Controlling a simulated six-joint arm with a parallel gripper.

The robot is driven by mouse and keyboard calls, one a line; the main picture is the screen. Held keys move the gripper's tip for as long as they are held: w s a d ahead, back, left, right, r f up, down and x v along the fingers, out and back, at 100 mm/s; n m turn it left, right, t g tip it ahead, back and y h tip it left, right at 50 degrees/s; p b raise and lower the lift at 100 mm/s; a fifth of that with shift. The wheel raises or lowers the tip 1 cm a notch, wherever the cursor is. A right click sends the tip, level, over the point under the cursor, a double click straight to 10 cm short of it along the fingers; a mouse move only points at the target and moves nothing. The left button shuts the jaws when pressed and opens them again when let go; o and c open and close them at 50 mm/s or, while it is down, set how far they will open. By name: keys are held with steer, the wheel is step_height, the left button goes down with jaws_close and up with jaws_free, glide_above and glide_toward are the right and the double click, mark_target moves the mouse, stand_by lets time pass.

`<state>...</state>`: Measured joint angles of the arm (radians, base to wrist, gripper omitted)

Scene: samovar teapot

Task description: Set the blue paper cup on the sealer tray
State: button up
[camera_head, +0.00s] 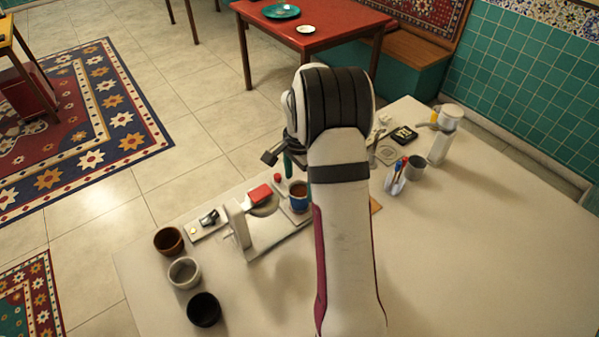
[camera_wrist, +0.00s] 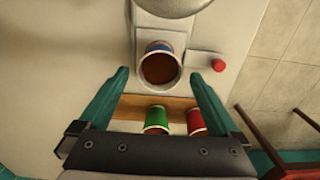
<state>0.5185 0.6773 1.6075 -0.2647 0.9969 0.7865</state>
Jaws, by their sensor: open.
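The blue paper cup (camera_head: 299,203) is upright with brown contents, at the front of the white sealer (camera_head: 275,238). In the wrist view the cup (camera_wrist: 161,47) appears to stand on the pale sealer tray (camera_wrist: 142,48), just below the sealer's round head. My gripper (camera_wrist: 158,75) is open, its two green fingers to either side of the cup's near rim with gaps. It seems to hold nothing. In the head view my arm hides most of the gripper; one green finger shows behind the cup. The cup's base is hidden.
A green cup (camera_wrist: 156,119) and a red cup (camera_wrist: 195,121) are at a wooden board (camera_wrist: 130,105) near my gripper. A red button (camera_wrist: 218,65) is beside the tray. Several bowls, including a white one (camera_head: 184,272), stand at left. The table's front right is clear.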

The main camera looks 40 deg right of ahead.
step_height(320, 180, up, 6)
steer(key=s+a+r+n, duration=0.3)
steer(key=s+a+r, duration=0.1)
steer(key=a, duration=0.3)
steer(key=s+a+r+n, duration=0.2)
steer(key=s+a+r, duration=0.1)
steer(key=a, duration=0.3)
steer(key=s+a+n+y, duration=0.1)
steer(key=s+a+n, duration=0.2)
steer(key=s+a, duration=0.3)
steer(key=s+a+n, duration=0.4)
steer(key=s+a, duration=0.2)
steer(key=s, duration=0.6)
steer(key=shift+s+a+n+y, duration=0.25)
steer(key=shift+s+n+y, duration=0.05)
steer(key=shift+s+y, duration=0.1)
steer(key=shift+w, duration=0.1)
